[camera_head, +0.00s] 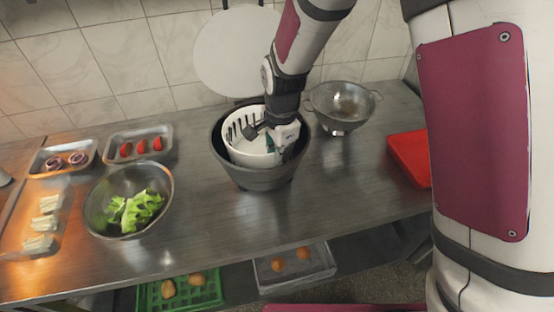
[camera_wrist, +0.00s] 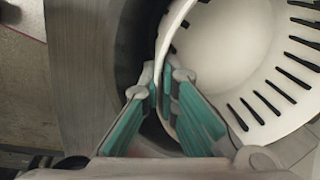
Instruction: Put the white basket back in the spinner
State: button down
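The white slotted basket (camera_head: 246,146) is inside the dark grey spinner bowl (camera_head: 262,180) on the steel counter, its rim standing a little above the bowl's rim and seeming tilted. My gripper (camera_head: 274,152) reaches down from above at the right part of the basket. In the wrist view my gripper (camera_wrist: 166,100) has its teal-padded fingers on either side of the wall of the basket (camera_wrist: 225,60), closed on it. The spinner's dark inner wall (camera_wrist: 135,50) shows to the left of the basket. Whether the basket rests on the bowl's bottom is hidden.
A steel colander (camera_head: 342,106) stands right of the spinner, with a red tray (camera_head: 410,156) beyond. A steel bowl (camera_head: 104,222) with lettuce (camera_head: 136,210) is at left. Trays of tomato (camera_head: 140,148) and onion (camera_head: 66,160) lie behind it. Counter in front of the spinner is clear.

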jog(key=shift+f, duration=1.65)
jog(key=c, duration=2.1)
grip_release()
